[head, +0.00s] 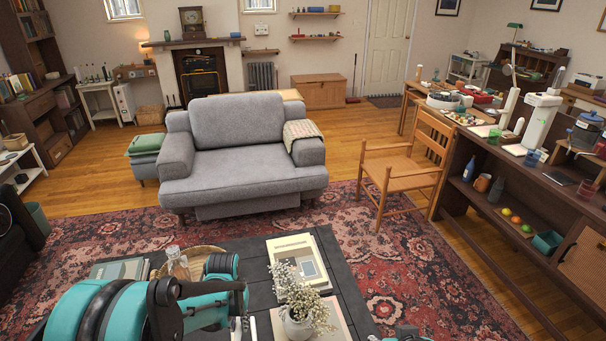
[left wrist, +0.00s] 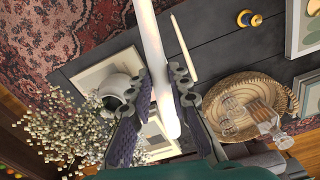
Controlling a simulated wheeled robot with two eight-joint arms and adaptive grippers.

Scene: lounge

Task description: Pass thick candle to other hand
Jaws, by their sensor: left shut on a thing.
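The thick candle (left wrist: 153,45) is a long white cylinder in the left wrist view. It runs from the top edge down between the dark padded fingers of my left gripper (left wrist: 160,98), which is shut on it, above the dark coffee table (left wrist: 222,50). A thinner cream stick (left wrist: 183,48) shows beside it on the right. In the head view my left gripper is mostly hidden behind its own teal arm, and a small pale piece (head: 252,326) shows by it. A teal and dark part of mine peeks in at the bottom edge; the right fingers are not clear.
A white vase with white flowers (head: 299,322) stands on the table close to my left gripper. A wicker tray (left wrist: 222,112) holds a glass decanter (left wrist: 262,115) and glasses. Books (head: 298,262) lie on the table. A grey sofa (head: 240,150) stands beyond.

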